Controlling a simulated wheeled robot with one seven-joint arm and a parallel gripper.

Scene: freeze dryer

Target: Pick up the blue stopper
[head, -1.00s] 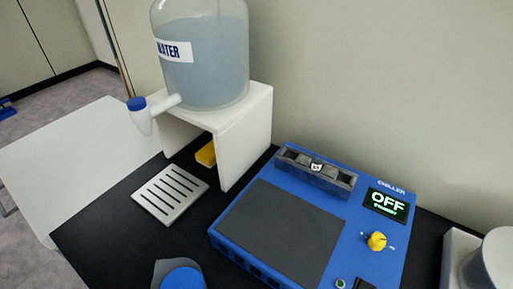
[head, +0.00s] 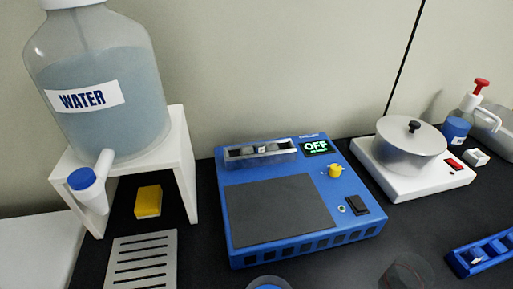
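I cannot make out a blue stopper for certain. A round thing with a blue centre and dark rim (head: 268,284) is cut off by the bottom edge of the head view; I cannot tell whether it is part of my arm. A blue rack (head: 468,264) at the lower right edge holds a small pale item (head: 476,259), too small to name. The water jug (head: 98,100) has a spout with a blue cap (head: 82,178). My gripper is not in view.
A blue chiller (head: 230,225) reading OFF stands mid-table. A slotted grate (head: 140,237) and yellow block (head: 148,201) are left, by the jug's white stand (head: 186,165). A lidded pot (head: 405,155) on a white base (head: 392,188) and a clear vessel (head: 407,273) are right.

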